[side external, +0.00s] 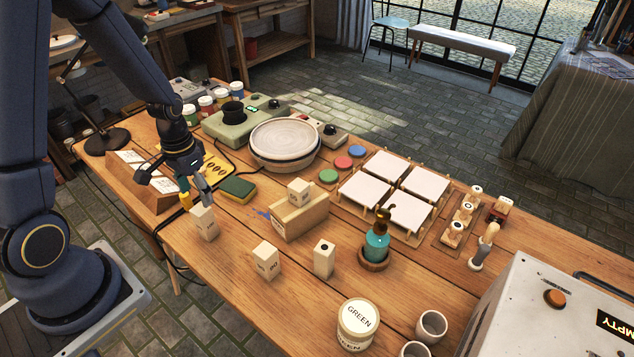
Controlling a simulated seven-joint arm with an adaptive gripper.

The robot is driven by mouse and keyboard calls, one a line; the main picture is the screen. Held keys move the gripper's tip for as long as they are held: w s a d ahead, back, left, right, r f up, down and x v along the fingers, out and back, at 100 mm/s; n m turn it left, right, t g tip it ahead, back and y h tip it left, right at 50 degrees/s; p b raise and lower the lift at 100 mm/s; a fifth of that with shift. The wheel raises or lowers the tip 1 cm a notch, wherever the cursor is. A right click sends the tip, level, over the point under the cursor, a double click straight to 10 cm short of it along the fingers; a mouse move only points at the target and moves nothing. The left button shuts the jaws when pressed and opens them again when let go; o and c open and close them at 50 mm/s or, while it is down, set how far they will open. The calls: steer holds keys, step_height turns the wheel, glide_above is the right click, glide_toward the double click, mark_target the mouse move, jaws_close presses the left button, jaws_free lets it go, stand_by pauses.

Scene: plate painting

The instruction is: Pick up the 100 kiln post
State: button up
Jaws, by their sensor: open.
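Several pale rectangular posts stand on the wooden table. One post (205,223) with a dark marking is at the left, another marked post (266,260) is nearer the front, and a third post (323,258) has a dark dot on it. A small marked block (299,191) sits on the wooden box. The markings are too small to tell which post is the 100 one. My gripper (197,198) is open and points down at the top of the left post, very close to it. Whether the fingers reach around it or touch it is unclear.
The wooden box (302,222) and a green-yellow sponge (237,189) are right of my gripper. A slotted wooden holder (145,192) stands left. A turntable (285,145), white tiles (408,211), a teal bottle (376,246) and a GREEN jar (357,325) lie farther right.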

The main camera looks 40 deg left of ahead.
mark_target(202, 210)
step_height(202, 210, down, 4)
steer(key=shift+f, duration=0.1)
steer(key=shift+a+f, duration=0.2)
steer(key=shift+f, duration=1.15)
steer(key=shift+a+f, duration=0.15)
steer(key=shift+f, duration=1.2)
steer(key=shift+c, duration=0.4)
jaws_close()
